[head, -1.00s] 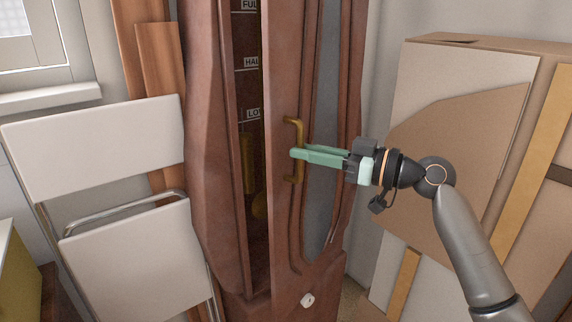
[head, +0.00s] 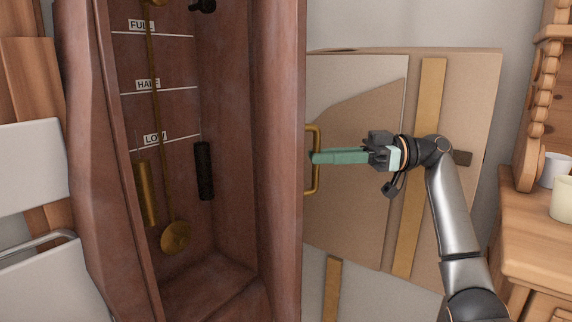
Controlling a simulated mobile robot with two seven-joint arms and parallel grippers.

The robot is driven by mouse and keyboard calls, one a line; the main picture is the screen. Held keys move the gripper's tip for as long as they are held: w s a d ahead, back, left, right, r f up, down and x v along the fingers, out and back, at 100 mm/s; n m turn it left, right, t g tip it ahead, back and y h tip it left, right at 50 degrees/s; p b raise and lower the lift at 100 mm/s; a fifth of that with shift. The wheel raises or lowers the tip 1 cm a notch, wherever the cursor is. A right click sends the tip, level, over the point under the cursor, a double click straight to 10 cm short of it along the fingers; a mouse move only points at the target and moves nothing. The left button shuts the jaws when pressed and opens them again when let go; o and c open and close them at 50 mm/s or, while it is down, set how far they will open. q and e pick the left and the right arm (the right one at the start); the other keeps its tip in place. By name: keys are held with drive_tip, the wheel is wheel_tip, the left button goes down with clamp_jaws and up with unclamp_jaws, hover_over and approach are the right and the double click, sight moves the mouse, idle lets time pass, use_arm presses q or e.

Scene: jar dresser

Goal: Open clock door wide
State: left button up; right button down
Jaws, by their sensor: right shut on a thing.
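The tall reddish-brown clock case (head: 85,130) stands in the left half of the head view, its inside widely exposed. The clock door (head: 279,150) is swung out and seen nearly edge-on at the right of the opening. Its brass handle (head: 316,185) sticks out to the right from the door's outer face. My right gripper (head: 314,157) has its green fingers shut on the middle of this handle, reaching in from the right. The door's outer face is mostly hidden by the angle. My left gripper is not in view.
Inside the case hang a brass pendulum (head: 175,237), a brass weight (head: 147,193) and a dark weight (head: 204,170). Flat boards (head: 375,150) lean on the wall behind my right arm. A wooden dresser (head: 540,230) with cups stands at right, a white folding chair (head: 35,165) at left.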

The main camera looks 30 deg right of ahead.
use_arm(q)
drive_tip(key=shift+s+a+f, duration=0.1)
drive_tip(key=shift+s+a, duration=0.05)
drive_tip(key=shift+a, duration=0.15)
use_arm(e)
drive_tip(key=shift+w+d+r, duration=0.1)
drive_tip(key=shift+w+d, duration=0.1)
drive_tip(key=shift+d, duration=0.45)
drive_tip(key=c, duration=1.3)
unclamp_jaws()
drive_tip(key=o, duration=0.4)
drive_tip(key=shift+w+a, duration=0.15)
drive_tip(key=shift+w, duration=0.1)
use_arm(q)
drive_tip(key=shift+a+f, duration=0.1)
use_arm(e)
drive_tip(key=shift+o, duration=0.2)
drive_tip(key=shift+s, duration=0.15)
